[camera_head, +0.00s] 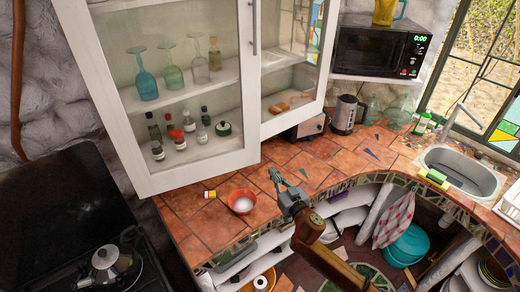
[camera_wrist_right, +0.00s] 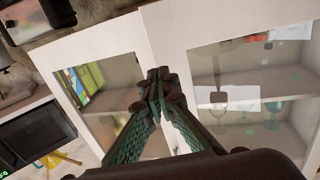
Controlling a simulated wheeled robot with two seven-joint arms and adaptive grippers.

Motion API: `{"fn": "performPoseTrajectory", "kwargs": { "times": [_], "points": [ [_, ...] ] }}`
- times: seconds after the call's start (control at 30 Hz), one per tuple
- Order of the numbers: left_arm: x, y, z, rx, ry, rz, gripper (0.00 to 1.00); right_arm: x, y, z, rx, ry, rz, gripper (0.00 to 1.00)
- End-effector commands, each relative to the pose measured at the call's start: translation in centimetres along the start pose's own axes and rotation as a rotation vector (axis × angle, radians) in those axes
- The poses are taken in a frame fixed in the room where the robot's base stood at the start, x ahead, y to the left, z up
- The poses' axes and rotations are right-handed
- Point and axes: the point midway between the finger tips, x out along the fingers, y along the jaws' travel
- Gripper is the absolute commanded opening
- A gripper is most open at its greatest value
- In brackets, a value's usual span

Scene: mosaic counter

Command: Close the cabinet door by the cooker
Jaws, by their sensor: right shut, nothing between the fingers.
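The cabinet door by the cooker (camera_head: 201,170) is a white-framed glass door at the upper left of the head view, with a vertical handle (camera_head: 254,28) on its right edge. Its lower right corner sits lower than the neighbouring door's bottom edge, so it looks slightly ajar. Glasses and bottles show through its pane. It also shows at the right of the wrist view (camera_wrist_right: 176,42). My right gripper (camera_head: 276,178) is shut and empty, below and right of the door in the head view. Its fingers (camera_wrist_right: 157,78) overlap the doors' meeting line in the wrist view; contact cannot be told. My left gripper is out of view.
The black cooker (camera_head: 60,195) with a kettle (camera_head: 106,262) is at left. A red bowl (camera_head: 241,202) and a small yellow item (camera_head: 210,194) sit on the tiled counter (camera_head: 190,225) below the cabinet. A toaster (camera_head: 308,127), electric kettle (camera_head: 344,115) and microwave (camera_head: 378,52) are farther right.

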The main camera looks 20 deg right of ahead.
Motion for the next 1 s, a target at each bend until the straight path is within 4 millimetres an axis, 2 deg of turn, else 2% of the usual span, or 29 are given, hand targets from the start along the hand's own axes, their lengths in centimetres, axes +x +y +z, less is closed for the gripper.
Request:
{"fn": "performPoseTrajectory", "kwargs": {
  "times": [0.4,0.6,0.8,1.0],
  "points": [
    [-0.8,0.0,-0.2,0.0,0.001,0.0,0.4,8.2,0.0,-0.1,-0.002,0.001,0.002,0.0],
    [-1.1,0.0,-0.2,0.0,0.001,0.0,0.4,11.2,0.2,0.0,-0.001,-0.001,0.004,0.0],
    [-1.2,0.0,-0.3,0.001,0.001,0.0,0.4,12.7,0.3,0.1,-0.001,-0.001,0.004,0.0],
    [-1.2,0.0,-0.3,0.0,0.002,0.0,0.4,13.0,0.3,0.1,0.0,-0.001,0.004,0.0]
  ]
}}
